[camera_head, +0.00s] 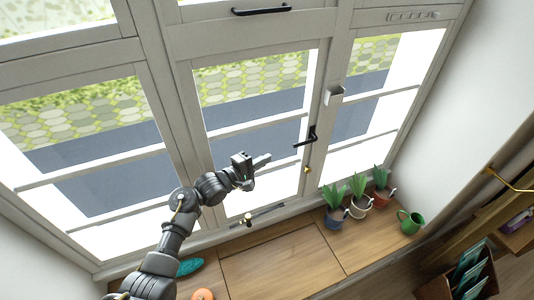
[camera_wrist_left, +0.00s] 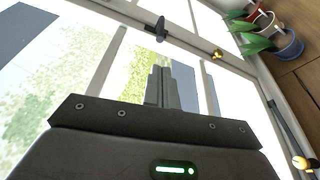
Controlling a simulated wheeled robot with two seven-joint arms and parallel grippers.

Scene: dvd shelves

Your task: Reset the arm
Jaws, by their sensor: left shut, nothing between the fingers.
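My left arm comes in from the lower left in the head view and reaches up in front of the window. My left gripper (camera_head: 262,160) is raised before the middle window pane, below and left of the black window handle (camera_head: 306,137). Its fingers are together with nothing between them. In the left wrist view the closed fingers (camera_wrist_left: 161,88) point toward the window, and the black handle shows beyond them. My right gripper is not in view.
A wooden sill (camera_head: 275,262) runs below the window. Several potted plants and a green mug (camera_head: 410,222) stand at its right. A teal object (camera_head: 190,266) and an orange round object (camera_head: 203,295) lie near my arm. A wooden shelf (camera_head: 490,215) stands at the right.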

